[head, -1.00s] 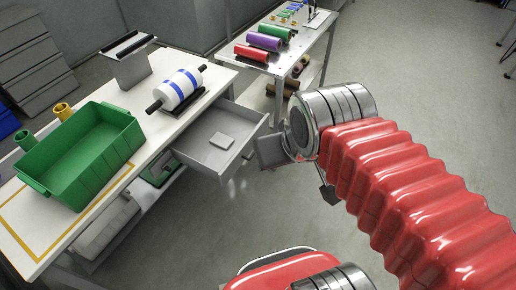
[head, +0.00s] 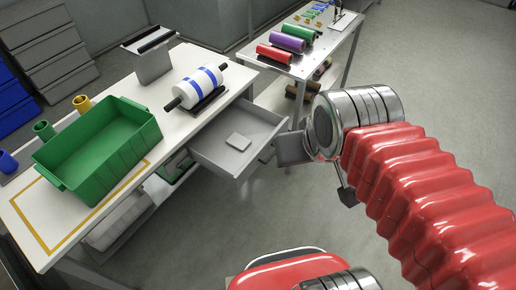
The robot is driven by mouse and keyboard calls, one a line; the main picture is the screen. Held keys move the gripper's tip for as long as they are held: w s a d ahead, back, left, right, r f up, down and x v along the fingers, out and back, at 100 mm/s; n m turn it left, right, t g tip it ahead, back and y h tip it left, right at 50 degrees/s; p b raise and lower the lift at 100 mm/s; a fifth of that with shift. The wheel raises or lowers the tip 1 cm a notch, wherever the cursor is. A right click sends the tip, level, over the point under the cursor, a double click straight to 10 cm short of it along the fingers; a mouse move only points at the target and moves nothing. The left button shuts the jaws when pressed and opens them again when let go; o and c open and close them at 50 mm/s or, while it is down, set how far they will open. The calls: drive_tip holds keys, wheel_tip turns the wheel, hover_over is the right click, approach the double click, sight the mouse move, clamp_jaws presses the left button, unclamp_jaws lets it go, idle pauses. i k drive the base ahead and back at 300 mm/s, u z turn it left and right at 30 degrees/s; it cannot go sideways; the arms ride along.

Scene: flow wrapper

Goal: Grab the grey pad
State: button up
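The grey pad (head: 238,142) is a small, light grey, flat block. It lies in the open grey drawer (head: 226,165), which sticks out from under the white table. My gripper (head: 318,178) is at the end of my red arm, to the right of the drawer and apart from the pad. One dark finger plate shows beside the drawer and another dark part hangs lower down. The rest of the gripper is hidden behind my silver wrist, so its opening is unclear.
The white table (head: 165,122) holds a green bin (head: 100,148), a white roll with blue bands (head: 199,88) and a grey box (head: 150,62). A second table (head: 325,55) with coloured rolls stands behind. The floor right of the drawer is clear.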

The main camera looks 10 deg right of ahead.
sight(238, 141)
drive_tip(key=i, duration=0.85)
drive_tip(key=z, duration=0.05)
